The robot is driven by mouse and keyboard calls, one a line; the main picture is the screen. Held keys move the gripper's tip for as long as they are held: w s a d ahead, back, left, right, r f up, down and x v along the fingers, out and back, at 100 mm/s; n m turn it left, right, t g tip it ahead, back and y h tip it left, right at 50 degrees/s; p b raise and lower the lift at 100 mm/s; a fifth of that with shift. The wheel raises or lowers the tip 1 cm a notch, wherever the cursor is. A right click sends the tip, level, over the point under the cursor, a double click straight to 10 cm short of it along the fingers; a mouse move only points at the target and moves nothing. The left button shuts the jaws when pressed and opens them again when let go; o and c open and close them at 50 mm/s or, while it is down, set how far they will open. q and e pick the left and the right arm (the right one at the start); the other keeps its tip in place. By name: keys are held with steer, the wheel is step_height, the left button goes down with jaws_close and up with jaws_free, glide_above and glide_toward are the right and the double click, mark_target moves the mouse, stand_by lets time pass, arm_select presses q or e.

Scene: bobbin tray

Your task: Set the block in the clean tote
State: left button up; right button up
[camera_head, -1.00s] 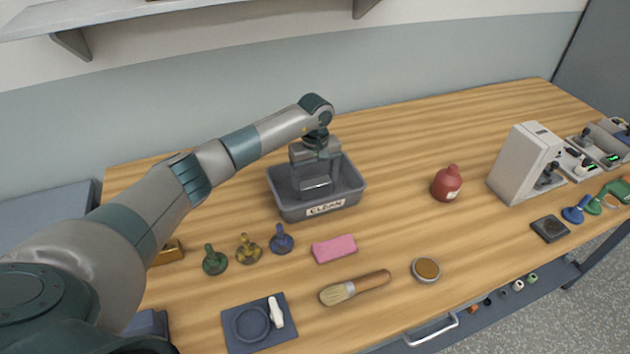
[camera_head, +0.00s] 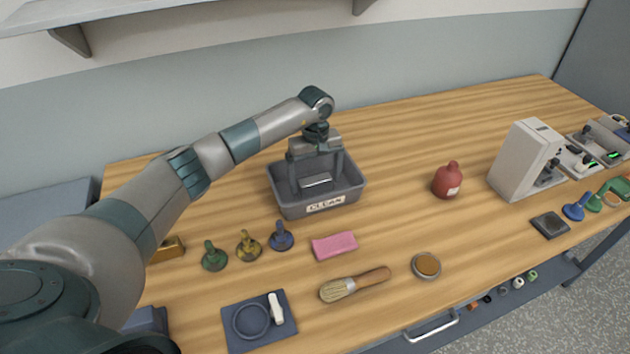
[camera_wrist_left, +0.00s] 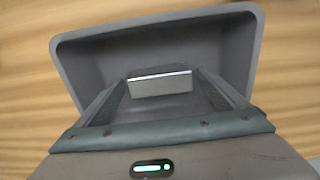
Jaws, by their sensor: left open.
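The clean tote (camera_head: 290,208) is a grey open bin with a "CLEAN" label on its front, standing on the wooden bench; its rim also shows in the left wrist view (camera_wrist_left: 150,27). The block (camera_head: 316,181) is a small grey piece with a bright edge, and it lies inside the tote. In the left wrist view the block (camera_wrist_left: 160,84) sits between my fingers. My left gripper (camera_head: 317,182) points down into the tote, with its fingers open on either side of the block. Whether a finger touches the block I cannot tell. My right gripper is not in view.
In front of the tote are a pink sponge (camera_head: 334,246), a brush (camera_head: 355,284), a round tin (camera_head: 426,265) and several coloured stamp-like pieces (camera_head: 281,237). A red bottle (camera_head: 447,181) and a beige machine (camera_head: 526,160) stand to the right. The bench behind the bottle is clear.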

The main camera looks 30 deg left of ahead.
mark_target(315, 180)
arm_select(q)
step_height(315, 180, up, 11)
steer(key=b, duration=0.4)
steer(key=shift+b, duration=0.3)
steer(key=shift+r, duration=0.15)
